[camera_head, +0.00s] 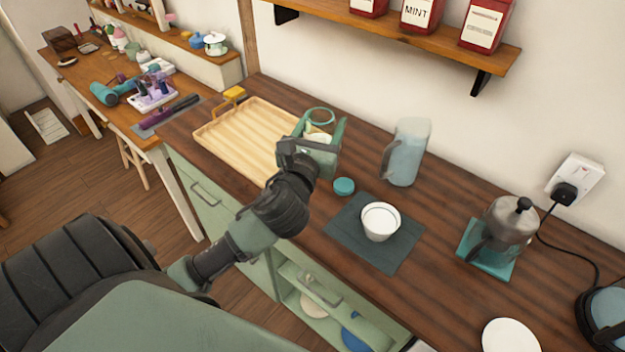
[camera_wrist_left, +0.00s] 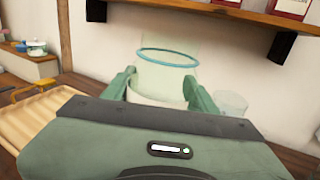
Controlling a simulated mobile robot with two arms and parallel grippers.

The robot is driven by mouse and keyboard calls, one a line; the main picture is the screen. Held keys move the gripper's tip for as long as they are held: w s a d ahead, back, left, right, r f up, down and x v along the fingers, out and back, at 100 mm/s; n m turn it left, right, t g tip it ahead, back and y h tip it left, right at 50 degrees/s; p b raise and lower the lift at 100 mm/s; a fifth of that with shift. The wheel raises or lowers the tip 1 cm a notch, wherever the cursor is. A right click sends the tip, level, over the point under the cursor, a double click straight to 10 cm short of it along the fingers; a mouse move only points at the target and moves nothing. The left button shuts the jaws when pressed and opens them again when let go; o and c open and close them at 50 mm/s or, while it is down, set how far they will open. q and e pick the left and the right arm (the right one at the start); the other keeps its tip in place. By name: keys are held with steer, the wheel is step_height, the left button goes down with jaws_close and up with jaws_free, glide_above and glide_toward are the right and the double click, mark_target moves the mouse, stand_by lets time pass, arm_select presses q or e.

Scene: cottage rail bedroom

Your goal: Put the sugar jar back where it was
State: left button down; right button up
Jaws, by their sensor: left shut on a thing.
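The sugar jar (camera_head: 319,118), clear with a teal ring at its rim and pale contents low inside, is between the fingers of my left gripper (camera_head: 322,142). In the left wrist view, the jar (camera_wrist_left: 168,75) stands about upright between both green fingers of the gripper (camera_wrist_left: 160,92), which are shut on it. Its base is hidden by the gripper, so I cannot tell if it touches the counter. A small round teal lid (camera_head: 344,187) lies on the counter just right of the gripper. My right gripper is not in view.
A wooden tray (camera_head: 215,133) lies left of the jar. A frosted jug (camera_head: 406,152) stands to the right. A white bowl (camera_head: 380,222) sits on a dark mat (camera_head: 345,239). A metal pot (camera_head: 511,222) stands farther right. A shelf (camera_head: 430,40) with red tins overhangs the back.

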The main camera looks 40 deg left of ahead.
arm_select(q)
steer(key=shift+s+f, duration=0.1)
steer(key=shift+s, duration=0.15)
steer(key=f+b, duration=0.1)
steer(key=f, duration=0.4)
steer(key=f+b, duration=0.2)
steer(key=f, duration=0.3)
steer(key=f+b, duration=0.1)
steer(key=f, duration=0.4)
steer(key=shift+a+f+b, duration=0.15)
steer(key=shift+a+b, duration=0.15)
steer(key=shift+a, duration=0.1)
step_height(320, 180, down, 4)
steer(key=shift+f+b, duration=0.1)
steer(key=shift+b, duration=1.05)
steer(key=shift+f, duration=0.15)
steer(key=shift+c, duration=2.3)
jaws_free()
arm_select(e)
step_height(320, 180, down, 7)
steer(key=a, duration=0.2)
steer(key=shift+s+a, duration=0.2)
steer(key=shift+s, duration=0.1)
